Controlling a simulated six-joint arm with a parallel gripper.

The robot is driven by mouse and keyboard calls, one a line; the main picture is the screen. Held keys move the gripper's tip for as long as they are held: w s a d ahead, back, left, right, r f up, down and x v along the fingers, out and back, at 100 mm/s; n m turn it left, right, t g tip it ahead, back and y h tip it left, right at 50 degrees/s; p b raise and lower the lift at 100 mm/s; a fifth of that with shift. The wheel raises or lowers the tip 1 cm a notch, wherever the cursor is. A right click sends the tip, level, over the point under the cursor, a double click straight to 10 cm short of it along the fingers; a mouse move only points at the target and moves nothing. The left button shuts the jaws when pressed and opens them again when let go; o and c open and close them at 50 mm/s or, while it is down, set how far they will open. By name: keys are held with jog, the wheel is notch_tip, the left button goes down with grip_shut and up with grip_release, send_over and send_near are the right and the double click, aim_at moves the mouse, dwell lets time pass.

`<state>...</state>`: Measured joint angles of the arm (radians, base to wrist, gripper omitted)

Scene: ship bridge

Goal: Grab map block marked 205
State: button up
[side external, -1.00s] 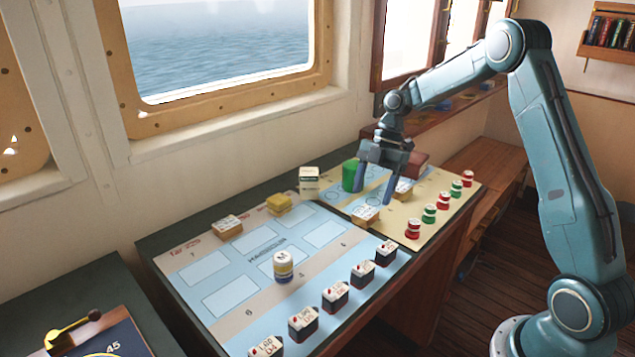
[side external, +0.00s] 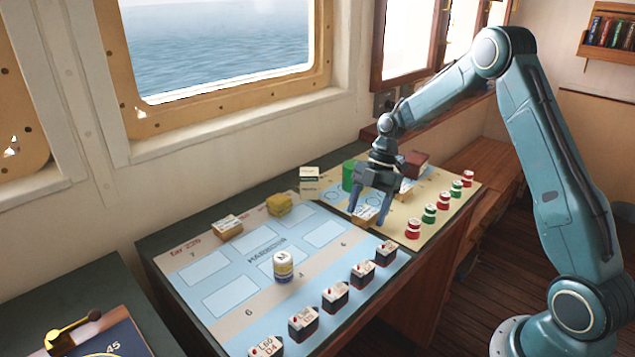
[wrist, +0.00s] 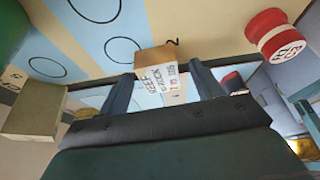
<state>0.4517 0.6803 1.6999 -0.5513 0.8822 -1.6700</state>
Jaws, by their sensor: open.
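A small wooden block (side external: 364,216) with a white printed label lies on the beige part of the chart at the right of the desk. In the wrist view this block (wrist: 155,60) sits between my fingers, with a label that seems to read REEF and a number I cannot read for certain. My gripper (side external: 367,219) is open, pointing down, with one finger on each side of the block. I cannot tell whether the fingers touch it. A similar labelled block (side external: 227,226) lies at the far left edge of the chart. Another (side external: 406,186) is partly hidden behind my gripper.
A green cylinder (side external: 348,176) stands behind my gripper, near a dark red box (side external: 414,162). Red and green round pieces (side external: 413,229) line the right edge. Several ship blocks (side external: 335,297) line the front.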

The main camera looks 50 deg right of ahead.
aim_at(367, 211)
jog(key=shift+c, duration=0.4)
jog(key=c, duration=1)
jog(key=shift+r, duration=0.15)
notch_tip(367, 211, up, 10)
jog(key=shift+f, duration=0.1)
